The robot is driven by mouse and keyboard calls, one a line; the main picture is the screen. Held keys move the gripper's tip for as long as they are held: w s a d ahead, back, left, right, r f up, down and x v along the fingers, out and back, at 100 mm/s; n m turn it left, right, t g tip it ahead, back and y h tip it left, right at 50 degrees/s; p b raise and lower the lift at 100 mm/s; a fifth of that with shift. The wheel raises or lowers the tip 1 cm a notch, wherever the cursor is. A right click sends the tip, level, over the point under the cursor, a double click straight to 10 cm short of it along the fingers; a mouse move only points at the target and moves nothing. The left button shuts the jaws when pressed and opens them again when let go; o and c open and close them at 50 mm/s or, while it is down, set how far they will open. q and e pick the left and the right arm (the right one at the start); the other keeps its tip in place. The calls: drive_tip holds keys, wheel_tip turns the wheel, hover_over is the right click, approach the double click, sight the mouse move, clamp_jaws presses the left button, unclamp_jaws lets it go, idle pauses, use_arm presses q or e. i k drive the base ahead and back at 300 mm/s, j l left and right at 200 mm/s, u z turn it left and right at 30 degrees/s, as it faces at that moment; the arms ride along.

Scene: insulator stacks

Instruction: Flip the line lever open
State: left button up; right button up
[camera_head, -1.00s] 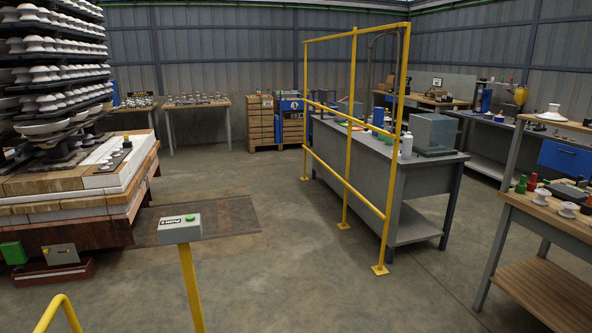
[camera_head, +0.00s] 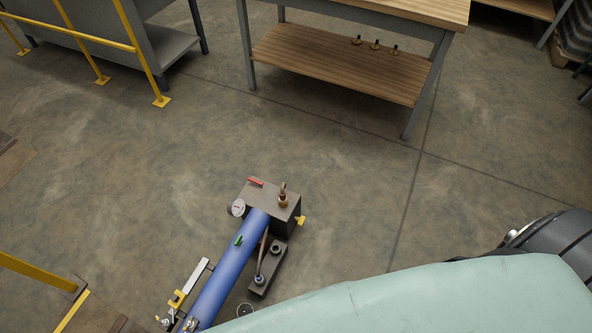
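A blue pipe (camera_head: 228,270) runs up from the bottom edge to a dark grey block (camera_head: 262,203) near the floor. The block has a small red lever (camera_head: 256,182) on its top left edge and a yellow handle (camera_head: 300,220) on its right side. A small green piece (camera_head: 238,240) sits on the pipe. I cannot tell which of these is the line lever or whether it is open. A round white gauge (camera_head: 237,208) is left of the block, and a brass fitting (camera_head: 283,197) stands on top. Neither of my grippers is in view.
A workbench with a wooden lower shelf (camera_head: 340,65) stands beyond the pipe, with small brass fittings (camera_head: 375,45) on it. Yellow railing (camera_head: 130,45) is at upper left, and yellow posts (camera_head: 40,270) are at lower left. The floor between is clear. A pale green surface covers the lower right.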

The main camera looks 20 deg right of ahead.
sight(261, 184)
drive_tip(key=z, duration=0.25)
drive_tip(key=l+u, duration=0.1)
drive_tip(key=u, duration=0.45)
drive_tip(key=i+l+u, duration=0.1)
drive_tip(key=l+u, duration=0.25)
drive_tip(key=l, duration=0.55)
drive_tip(key=l+u, duration=0.4)
drive_tip(key=l, duration=1.55)
